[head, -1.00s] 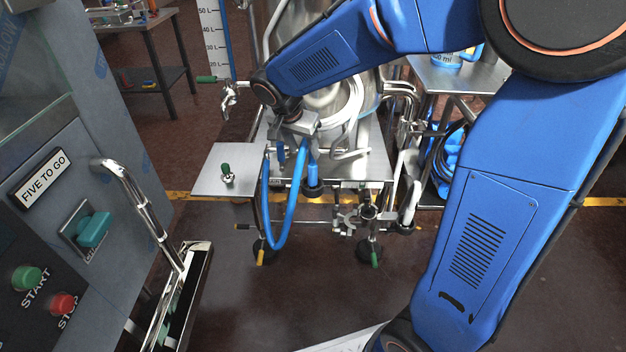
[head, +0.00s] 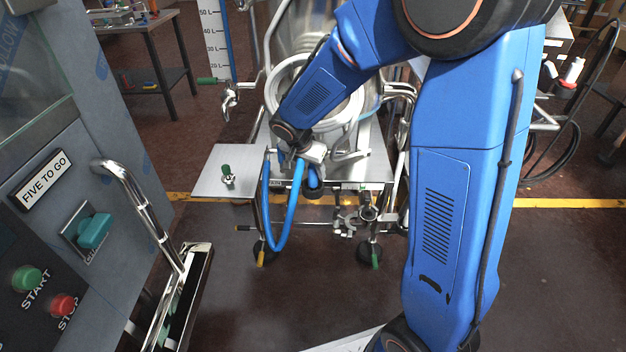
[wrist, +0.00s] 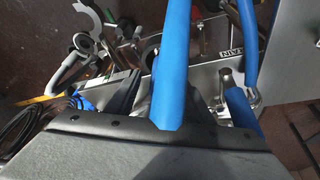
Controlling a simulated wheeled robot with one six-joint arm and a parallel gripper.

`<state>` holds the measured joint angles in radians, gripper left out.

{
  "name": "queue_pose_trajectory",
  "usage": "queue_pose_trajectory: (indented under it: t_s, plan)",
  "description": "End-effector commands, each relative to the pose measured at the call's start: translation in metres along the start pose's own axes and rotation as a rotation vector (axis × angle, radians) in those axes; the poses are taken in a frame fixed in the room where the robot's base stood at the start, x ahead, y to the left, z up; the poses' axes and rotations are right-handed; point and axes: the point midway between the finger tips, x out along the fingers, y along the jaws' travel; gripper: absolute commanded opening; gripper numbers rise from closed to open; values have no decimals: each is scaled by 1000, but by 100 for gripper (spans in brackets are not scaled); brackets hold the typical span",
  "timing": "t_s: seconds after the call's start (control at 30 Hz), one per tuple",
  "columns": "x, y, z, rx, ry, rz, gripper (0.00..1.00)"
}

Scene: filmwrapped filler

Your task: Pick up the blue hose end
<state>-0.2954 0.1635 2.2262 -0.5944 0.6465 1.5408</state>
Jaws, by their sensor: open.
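The blue hose (head: 267,205) hangs in a U-shaped loop from the front edge of a steel cart. In the wrist view, a thick blue hose length (wrist: 173,65) runs up the middle, in front of my open gripper (wrist: 170,92). Another blue hose length (wrist: 245,40) passes at the right. I cannot tell whether the fingers touch the hose.
A coil of pale hose (head: 350,105) is behind my gripper. A machine with a chrome handle (head: 125,180) stands at left. The floor in front is clear.

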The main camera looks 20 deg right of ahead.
Motion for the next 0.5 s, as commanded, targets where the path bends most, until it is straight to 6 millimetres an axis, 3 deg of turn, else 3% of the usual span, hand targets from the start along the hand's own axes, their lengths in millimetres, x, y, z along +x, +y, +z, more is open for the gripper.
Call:
queue_pose_trajectory:
  t_s: [0.23,0.5]
  plan:
    - [32,-1,0,1,-1,1,47]
    - [34,-1,1,0,0,0,45]
